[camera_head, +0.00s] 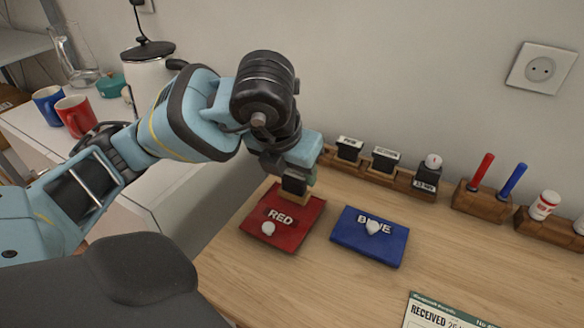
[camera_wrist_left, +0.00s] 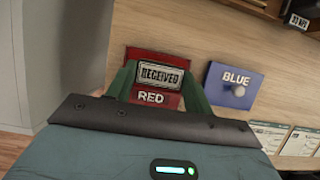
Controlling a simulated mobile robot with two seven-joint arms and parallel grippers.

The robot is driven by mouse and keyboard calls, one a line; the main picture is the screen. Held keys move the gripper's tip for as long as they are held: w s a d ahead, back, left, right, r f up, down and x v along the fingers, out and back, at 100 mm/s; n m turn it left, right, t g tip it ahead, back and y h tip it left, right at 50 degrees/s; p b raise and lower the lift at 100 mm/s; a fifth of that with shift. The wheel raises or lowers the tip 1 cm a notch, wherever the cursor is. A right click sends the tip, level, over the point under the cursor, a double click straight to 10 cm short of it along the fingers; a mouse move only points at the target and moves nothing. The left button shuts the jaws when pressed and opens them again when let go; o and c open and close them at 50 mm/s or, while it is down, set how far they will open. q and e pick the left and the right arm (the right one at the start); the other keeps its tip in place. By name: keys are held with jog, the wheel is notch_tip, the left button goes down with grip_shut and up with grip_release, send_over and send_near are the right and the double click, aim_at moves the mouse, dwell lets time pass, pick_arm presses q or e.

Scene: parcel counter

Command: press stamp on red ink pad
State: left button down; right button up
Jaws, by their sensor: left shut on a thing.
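My left gripper (camera_head: 299,178) is shut on a dark stamp (camera_head: 293,186) with a tan lower part, above the back edge of the red ink pad (camera_head: 288,240). I cannot tell if the stamp touches the pad. In the left wrist view the stamp's label reads RECEIVED (camera_wrist_left: 162,76), between the green fingers, and covers part of the red pad (camera_wrist_left: 142,54). The red pad bears the word RED and a white knob at its front. The blue pad (camera_head: 350,238), with a white knob, lies to the right. My right gripper is not in view.
A wooden rack (camera_head: 402,182) with several stamps stands along the wall. Red and blue pens (camera_head: 481,171) stand in a wooden holder to its right. A paper marked RECEIVED (camera_head: 440,312) lies at the front. Mugs (camera_head: 75,115) and a kettle (camera_head: 150,72) stand at left.

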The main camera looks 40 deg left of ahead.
pick_arm(q)
jog(key=shift+r+p, duration=1.85)
jog(key=shift+r, duration=0.75)
